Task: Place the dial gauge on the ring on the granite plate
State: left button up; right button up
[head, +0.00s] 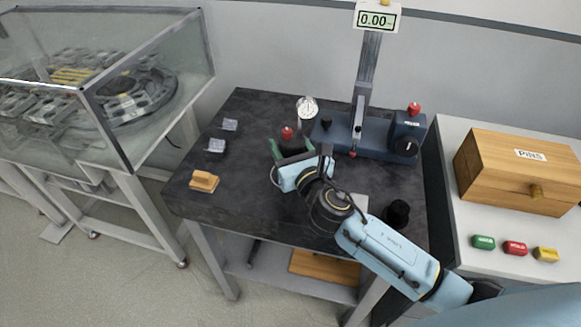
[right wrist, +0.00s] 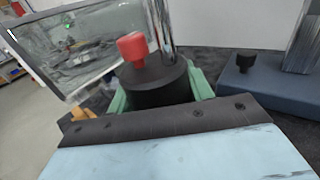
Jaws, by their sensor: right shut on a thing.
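The dial gauge has a round white dial (head: 307,107) and a black cylindrical base with a red knob (head: 287,133). My right gripper (head: 292,148) reaches over the dark granite plate (head: 255,110) and is shut on this base. In the right wrist view the green fingers lie on both sides of the black base (right wrist: 160,85), with the red knob and a chrome post above it. The gauge looks upright. I cannot tell whether its base touches the plate. I cannot make out a ring on the plate; my arm hides part of it. My left gripper is not in view.
A blue-grey measuring stand (head: 375,135) with a 0.00 display is right of the gauge. Small blocks (head: 204,181) lie along the plate's left side, and a black knob-like object (head: 397,213) at its right. A wooden PINS box (head: 500,170) is on the right table.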

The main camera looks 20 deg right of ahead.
notch_tip(320, 180, down, 4)
jog(key=shift+b, duration=1.1)
jog(key=shift+f, duration=0.6)
jog(key=o, duration=1)
jog(key=shift+b, duration=0.3)
jog(key=shift+c, duration=0.2)
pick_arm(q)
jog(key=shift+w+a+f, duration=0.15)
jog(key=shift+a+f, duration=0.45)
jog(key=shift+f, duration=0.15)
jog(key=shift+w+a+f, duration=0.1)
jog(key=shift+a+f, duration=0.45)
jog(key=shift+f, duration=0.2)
pick_arm(e)
jog(key=o, duration=0.4)
jog(key=shift+c, duration=0.2)
